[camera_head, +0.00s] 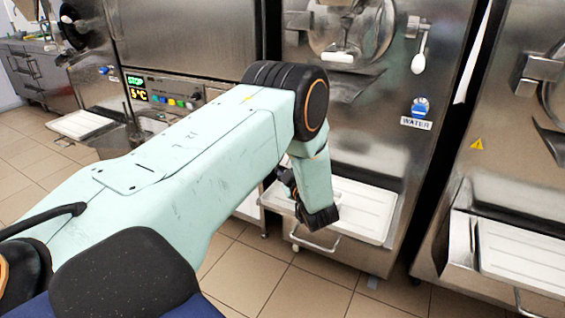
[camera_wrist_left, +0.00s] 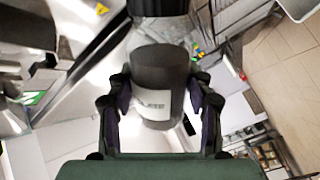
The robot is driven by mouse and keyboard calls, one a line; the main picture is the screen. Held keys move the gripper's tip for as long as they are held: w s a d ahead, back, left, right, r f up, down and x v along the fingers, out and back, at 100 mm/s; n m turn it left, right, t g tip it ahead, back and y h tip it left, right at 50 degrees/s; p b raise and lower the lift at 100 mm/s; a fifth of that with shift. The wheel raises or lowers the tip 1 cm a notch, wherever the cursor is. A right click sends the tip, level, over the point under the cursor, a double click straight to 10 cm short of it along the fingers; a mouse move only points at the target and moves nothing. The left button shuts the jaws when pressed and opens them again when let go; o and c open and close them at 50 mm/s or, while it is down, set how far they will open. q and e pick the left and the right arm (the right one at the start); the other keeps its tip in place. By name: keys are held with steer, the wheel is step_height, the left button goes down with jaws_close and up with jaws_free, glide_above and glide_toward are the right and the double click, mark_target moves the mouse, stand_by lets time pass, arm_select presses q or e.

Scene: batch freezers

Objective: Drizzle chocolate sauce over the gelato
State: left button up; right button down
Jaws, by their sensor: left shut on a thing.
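My left arm reaches in from the left across the head view. Its gripper (camera_head: 288,180) is mostly hidden behind my own wrist link, with only a dark part showing. In the left wrist view, my left gripper (camera_wrist_left: 160,105) is shut on a dark, rounded bottle (camera_wrist_left: 158,68) with a pale label. One finger lies on each side of it. The label is too blurred to read, so I cannot tell whether it is chocolate sauce. No gelato can be made out in either view. My right gripper is not in view.
A steel batch freezer (camera_head: 385,130) stands in front with a white tray (camera_head: 350,212) at its base. Another freezer (camera_head: 515,190) with a white tray (camera_head: 520,255) is at the right. A control panel (camera_head: 165,98) is at the left. The tiled floor (camera_head: 265,285) below is bare.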

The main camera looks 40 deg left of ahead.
arm_select(q)
steer(key=shift+w+r+m, duration=0.2)
steer(key=shift+r+m, duration=0.2)
steer(key=shift+m, duration=0.1)
steer(key=shift+d, duration=0.3)
stand_by(0.4)
steer(key=shift+w+d+b, duration=0.15)
steer(key=shift+w+d, duration=0.05)
steer(key=shift+d, duration=0.65)
steer(key=shift+w+d+b, duration=0.1)
steer(key=shift+w+d, duration=0.15)
steer(key=shift+d, duration=0.6)
steer(key=shift+w+d+b, duration=0.15)
steer(key=shift+w+d, duration=0.05)
steer(key=shift+d, duration=0.65)
steer(key=shift+d, duration=0.1)
steer(key=n+b, duration=0.1)
steer(key=n, duration=0.3)
